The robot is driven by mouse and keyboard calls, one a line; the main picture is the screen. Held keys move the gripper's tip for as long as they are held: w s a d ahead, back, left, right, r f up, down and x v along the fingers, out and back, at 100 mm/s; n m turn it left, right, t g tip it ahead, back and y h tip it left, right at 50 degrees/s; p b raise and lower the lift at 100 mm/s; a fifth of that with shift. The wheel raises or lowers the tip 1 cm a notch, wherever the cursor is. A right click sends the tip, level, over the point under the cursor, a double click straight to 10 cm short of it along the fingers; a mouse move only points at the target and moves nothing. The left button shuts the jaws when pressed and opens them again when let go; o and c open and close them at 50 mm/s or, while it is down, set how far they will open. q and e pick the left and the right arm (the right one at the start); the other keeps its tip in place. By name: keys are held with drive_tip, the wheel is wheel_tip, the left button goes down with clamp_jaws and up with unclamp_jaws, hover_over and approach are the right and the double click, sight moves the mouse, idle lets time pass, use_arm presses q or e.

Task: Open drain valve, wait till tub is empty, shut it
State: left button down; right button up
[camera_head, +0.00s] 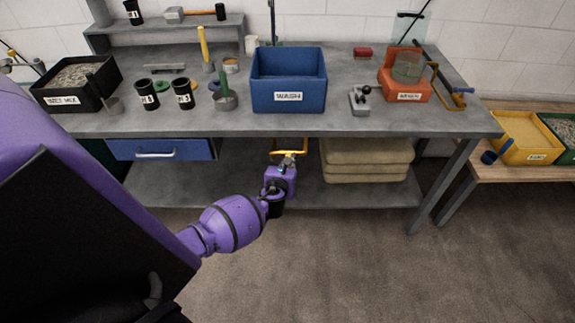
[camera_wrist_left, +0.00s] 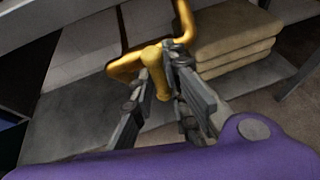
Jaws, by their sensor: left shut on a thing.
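The blue tub labelled WASH (camera_head: 289,82) stands on the grey bench; its water level cannot be made out. Under the bench, below the tub, is a yellow drain pipe with its valve (camera_head: 290,153). In the left wrist view the yellow valve handle (camera_wrist_left: 155,66) sticks out from the bent pipe toward me. My left gripper (camera_head: 287,162) is at the valve, with its fingers (camera_wrist_left: 158,88) on either side of the handle, shut on it. The fingers partly hide the handle. How far the valve is turned is unclear. My right gripper is not in view.
Folded tan sacks (camera_head: 367,160) lie on the lower shelf (camera_head: 340,195), right of the valve. A blue drawer (camera_head: 160,149) is under the bench at left. Black cups (camera_head: 147,94), an orange box (camera_head: 405,86) and a black bin (camera_head: 75,82) stand on the bench top.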

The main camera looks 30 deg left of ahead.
use_arm(q)
drive_tip(key=shift+a, duration=0.2)
drive_tip(key=c, duration=1.8)
unclamp_jaws()
drive_tip(key=shift+s, duration=0.1)
drive_tip(key=v, duration=1.2)
drive_tip(key=shift+d, duration=0.1)
